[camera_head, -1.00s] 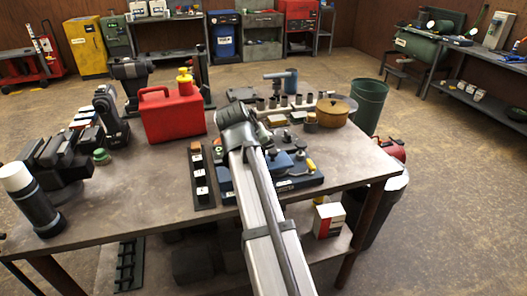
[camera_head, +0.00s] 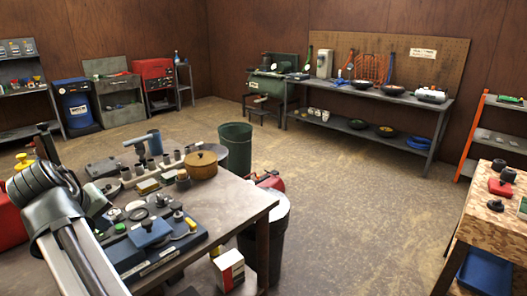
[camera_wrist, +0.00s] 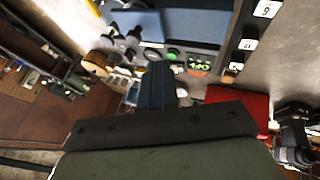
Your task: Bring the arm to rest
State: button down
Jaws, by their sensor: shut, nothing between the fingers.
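My arm (camera_head: 62,225) reaches up from the lower left of the head view, over the left part of the workbench (camera_head: 232,205). Its far end hides the fingers there. In the wrist view my gripper (camera_wrist: 158,72) shows as a short dark pair of fingers, pressed together and empty, in front of the dark wrist bar. Beyond it lie the blue tool base (camera_wrist: 205,28), small round parts and a green lit display (camera_wrist: 199,66). The gripper looks apart from them, but its exact height cannot be told.
A green bin (camera_head: 235,148) stands behind. A wooden-topped table (camera_head: 492,222) is at right. Open floor lies between.

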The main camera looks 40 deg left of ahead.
jog(key=w+d+f+m+h, duration=0.2)
jog(key=w+d+f, duration=0.3)
jog(key=w+f, duration=0.75)
jog(key=w+d+f+m+h, duration=0.2)
jog(key=w+d+f, duration=0.2)
jog(key=w+f, duration=0.85)
jog(key=w+d+f+m+g+h, duration=0.2)
jog(key=w+d+f, duration=0.6)
jog(key=d+f, duration=0.35)
jog(key=w+d+f+m+g+h, duration=0.1)
jog(key=w+d+f+m, duration=0.1)
jog(key=w+d+f, duration=0.8)
jog(key=s+d+f+m+g, duration=0.1)
jog(key=s+d+f+m, duration=0.1)
jog(key=d+f, duration=0.6)
jog(key=s+d+f+m+g+h, duration=0.1)
jog(key=s+d+f+g, duration=0.15)
jog(key=d, duration=0.95)
jog(key=s+d+f+m+g, duration=0.1)
jog(key=d+f+m, duration=0.1)
jog(key=d+f, duration=0.65)
jog(key=s+d+f+m+g+y, duration=0.1)
jog(key=s+d+f+m+g, duration=0.1)
jog(key=s+d, duration=0.7)
jog(key=s+d+f+m+g+y, duration=0.1)
jog(key=s+d+f+m+g, duration=0.1)
jog(key=s+d, duration=0.7)
jog(key=shift+s+d+f+m+y, duration=0.35)
jog(key=shift+s+f+m, duration=0.4)
jog(key=shift+s+m, duration=0.25)
